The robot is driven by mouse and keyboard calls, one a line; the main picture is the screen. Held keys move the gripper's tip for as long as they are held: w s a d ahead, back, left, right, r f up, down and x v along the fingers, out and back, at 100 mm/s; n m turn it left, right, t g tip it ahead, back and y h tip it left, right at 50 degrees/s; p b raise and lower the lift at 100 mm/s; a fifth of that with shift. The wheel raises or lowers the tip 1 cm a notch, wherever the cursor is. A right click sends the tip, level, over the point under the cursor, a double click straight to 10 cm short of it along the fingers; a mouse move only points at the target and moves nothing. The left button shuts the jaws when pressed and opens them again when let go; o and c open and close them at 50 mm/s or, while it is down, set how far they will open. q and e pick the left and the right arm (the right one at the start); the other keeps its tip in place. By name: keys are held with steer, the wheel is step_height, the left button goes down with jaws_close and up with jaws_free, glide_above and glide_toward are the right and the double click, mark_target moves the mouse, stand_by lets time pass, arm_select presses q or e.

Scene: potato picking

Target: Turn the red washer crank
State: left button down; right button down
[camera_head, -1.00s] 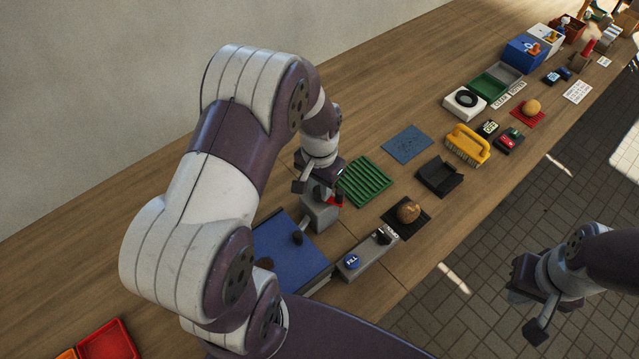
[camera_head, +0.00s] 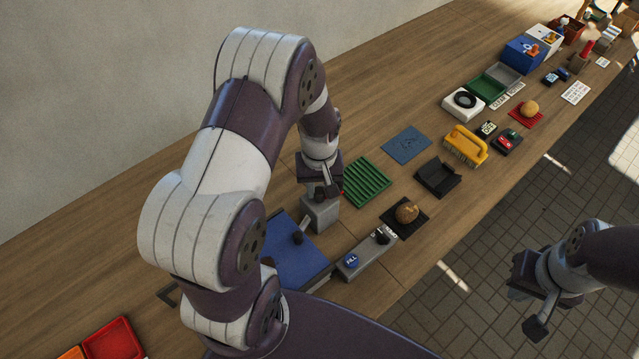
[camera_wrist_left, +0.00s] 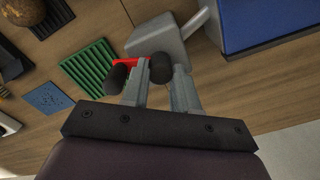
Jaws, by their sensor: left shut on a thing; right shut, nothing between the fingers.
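The red washer crank (camera_wrist_left: 124,63) shows as a small red piece beside a grey block in the left wrist view, partly covered by my fingers. The grey block (camera_head: 320,212) stands next to the blue washer box (camera_head: 292,258); the block also shows in the left wrist view (camera_wrist_left: 158,42). My left gripper (camera_head: 326,192) is over the block, shut on the crank, with its dark fingertips (camera_wrist_left: 140,72) on either side of the red piece. The crank is hidden in the head view. My right gripper (camera_head: 532,300) is shut and empty, beyond the table's front edge.
A green ridged rack (camera_head: 364,181) lies just right of the block. A grey panel with a blue button (camera_head: 351,260) sits in front. A potato (camera_head: 407,212) rests on a black pad. A red tray (camera_head: 113,340) is at lower left.

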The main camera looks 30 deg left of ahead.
mark_target(319, 189)
arm_select(q)
steer(key=shift+w+a+r+n+p, duration=0.1)
steer(key=shift+n+p, duration=0.05)
steer(key=shift+n, duration=0.7)
steer(key=shift+w+r+n+p, duration=0.1)
steer(key=shift+n+p, duration=0.05)
steer(key=shift+n, duration=1)
steer(key=c, duration=1.3)
jaws_free()
steer(key=shift+o, duration=0.8)
steer(key=shift+f, duration=0.15)
step_height(319, 189, up, 13)
steer(key=b, duration=0.1)
steer(key=shift+b, duration=0.4)
steer(key=shift+f, duration=0.15)
